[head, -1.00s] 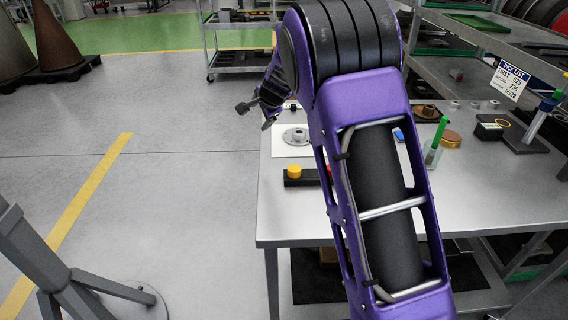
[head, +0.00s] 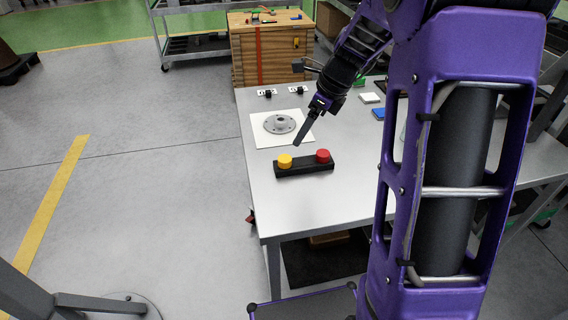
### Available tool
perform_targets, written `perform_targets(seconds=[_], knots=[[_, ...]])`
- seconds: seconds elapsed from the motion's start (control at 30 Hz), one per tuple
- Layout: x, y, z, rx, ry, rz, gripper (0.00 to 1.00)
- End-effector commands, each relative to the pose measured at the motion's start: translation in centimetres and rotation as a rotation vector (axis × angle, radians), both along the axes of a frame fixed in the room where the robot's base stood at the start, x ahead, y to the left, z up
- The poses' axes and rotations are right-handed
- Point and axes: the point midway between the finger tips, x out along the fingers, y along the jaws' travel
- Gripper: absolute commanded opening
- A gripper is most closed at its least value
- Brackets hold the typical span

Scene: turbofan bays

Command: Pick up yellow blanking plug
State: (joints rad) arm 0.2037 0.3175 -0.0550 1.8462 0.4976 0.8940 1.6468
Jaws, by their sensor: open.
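The yellow blanking plug (head: 285,161) sits at the left end of a black block (head: 305,170) on the metal table. A red plug (head: 323,156) sits at the right end of the same block. My gripper (head: 300,140) is above the table, pointing down and left, over or just behind the block between the two plugs. It appears empty and apart from the yellow plug. It is seen edge-on, so the gap between its fingers is hard to make out.
A grey flanged part (head: 280,124) lies on a white sheet (head: 262,139) behind the block. Small black items on white labels lie at the table's back edge. A wooden crate (head: 270,60) stands behind the table (head: 340,205). The table's front left is clear.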

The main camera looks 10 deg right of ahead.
Motion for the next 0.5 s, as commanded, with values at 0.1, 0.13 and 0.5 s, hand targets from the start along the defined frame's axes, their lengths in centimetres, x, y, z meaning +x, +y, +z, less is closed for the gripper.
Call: perform_targets(seconds=[0.1, 0.13, 0.5], knots=[[0.6, 0.9, -2.7, 0.001, 0.004, 0.002, 0.82], [0.8, 1.1, -3.3, 0.002, 0.002, 0.001, 0.82], [1.7, 2.2, -6.5, 0.000, -0.002, 0.002, 0.82]])
